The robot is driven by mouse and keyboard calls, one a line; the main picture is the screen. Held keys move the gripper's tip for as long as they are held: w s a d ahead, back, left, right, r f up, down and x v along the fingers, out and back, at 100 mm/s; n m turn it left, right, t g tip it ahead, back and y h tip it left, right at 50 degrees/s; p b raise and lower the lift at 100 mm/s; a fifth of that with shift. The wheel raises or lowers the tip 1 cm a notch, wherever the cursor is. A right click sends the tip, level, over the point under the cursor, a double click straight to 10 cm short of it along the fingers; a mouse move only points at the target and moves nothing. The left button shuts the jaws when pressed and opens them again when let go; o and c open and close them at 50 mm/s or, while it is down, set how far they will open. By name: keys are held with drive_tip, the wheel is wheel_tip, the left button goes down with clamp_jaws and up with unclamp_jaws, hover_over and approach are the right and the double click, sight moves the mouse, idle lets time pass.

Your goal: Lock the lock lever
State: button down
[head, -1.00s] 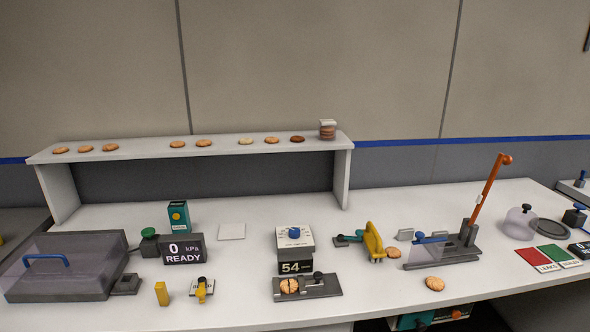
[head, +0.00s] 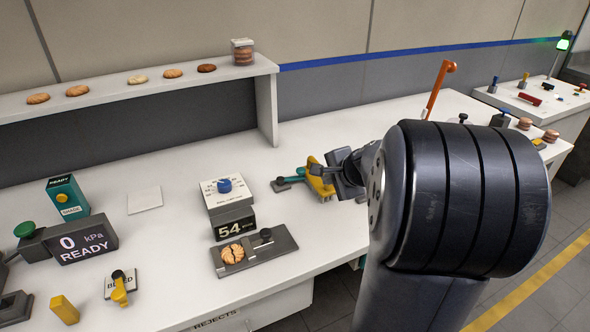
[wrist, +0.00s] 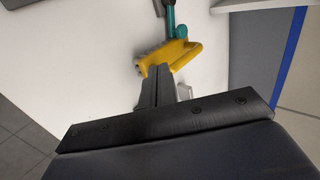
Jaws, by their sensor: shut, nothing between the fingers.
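A yellow bracket-shaped handle (head: 318,178) with a teal arm (head: 291,179) on a dark base stands on the bench right of the dial box; I see no label naming it as the lock lever. The wrist view shows the yellow handle (wrist: 168,57) and the teal arm (wrist: 174,22) from close up. My gripper (wrist: 157,72) is shut and empty, its fingertips at the near side of the yellow handle. Whether they touch it I cannot tell. In the head view my gripper (head: 336,178) partly hides the handle's right side.
A dial box (head: 227,193) reading 54 stands to the left, with a biscuit fixture (head: 277,246) in front. An orange lever (head: 437,89) stands upright behind my arm, its base hidden. A shelf (head: 200,91) runs along the back.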

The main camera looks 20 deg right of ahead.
sight(305, 171)
drive_tip(key=x, duration=1)
drive_tip(key=shift+d, duration=0.1)
drive_tip(key=shift+w+r+p, duration=0.15)
drive_tip(key=shift+w+p, duration=0.45)
drive_tip(key=shift+w, duration=0.55)
drive_tip(key=shift+w+p, duration=0.3)
drive_tip(key=shift+w, duration=0.6)
drive_tip(key=shift+w+d, duration=0.2)
drive_tip(key=shift+w, duration=0.4)
drive_tip(key=shift+d+r, duration=0.1)
